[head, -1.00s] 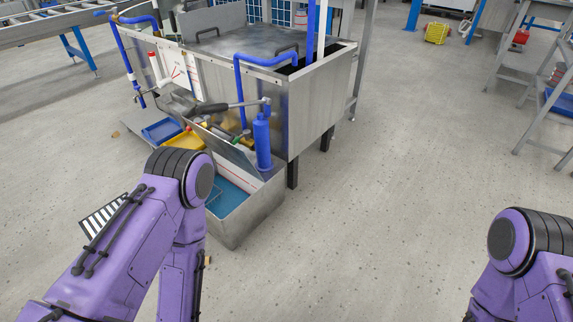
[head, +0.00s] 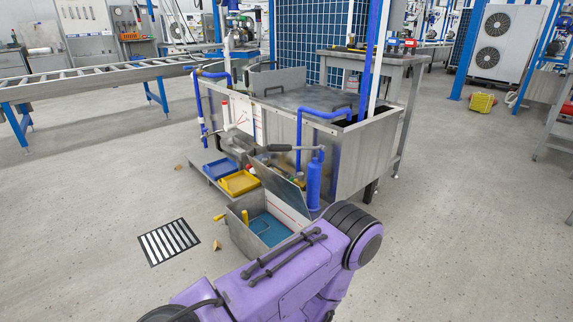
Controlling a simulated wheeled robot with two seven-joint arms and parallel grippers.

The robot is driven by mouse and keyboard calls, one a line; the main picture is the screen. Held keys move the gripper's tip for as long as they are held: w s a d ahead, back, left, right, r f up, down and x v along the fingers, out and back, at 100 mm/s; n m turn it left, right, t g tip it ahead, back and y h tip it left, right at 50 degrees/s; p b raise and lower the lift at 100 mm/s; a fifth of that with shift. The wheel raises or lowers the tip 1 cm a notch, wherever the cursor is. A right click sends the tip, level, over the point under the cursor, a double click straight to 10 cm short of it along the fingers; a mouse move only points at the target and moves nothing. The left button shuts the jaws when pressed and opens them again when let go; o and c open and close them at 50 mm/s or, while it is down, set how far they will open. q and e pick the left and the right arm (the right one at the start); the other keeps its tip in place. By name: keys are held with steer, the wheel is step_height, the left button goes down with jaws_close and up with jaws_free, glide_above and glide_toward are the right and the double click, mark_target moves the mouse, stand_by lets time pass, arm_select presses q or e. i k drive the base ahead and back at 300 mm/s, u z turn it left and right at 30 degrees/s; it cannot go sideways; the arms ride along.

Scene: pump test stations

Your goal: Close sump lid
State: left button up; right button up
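A large steel tank (head: 362,160) stands in the middle, with a flat grey cover (head: 312,97) with handles on its top. A grey panel (head: 283,79) stands upright at the back of that top. In front is a low open metal box (head: 243,238) with a blue inside. Its grey lid (head: 277,183) is raised and leans back toward the tank. I cannot tell which of these is the sump lid. My purple left arm crosses the lower middle, its bend just right of the box and hiding part of it. Neither gripper is in view.
A blue hand pump (head: 314,185) with a long lever stands beside the box. Blue (head: 221,169) and yellow (head: 239,183) trays lie left of it. A striped floor grate (head: 168,242) is at lower left. Open floor lies to the right.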

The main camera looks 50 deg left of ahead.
mark_target(291, 195)
steer(key=u, duration=0.2)
steer(key=i, duration=1.15)
steer(key=u, duration=1.45)
steer(key=i, duration=0.9)
steer(key=u, duration=1.8)
steer(key=k, duration=0.55)
steer(key=z, duration=0.25)
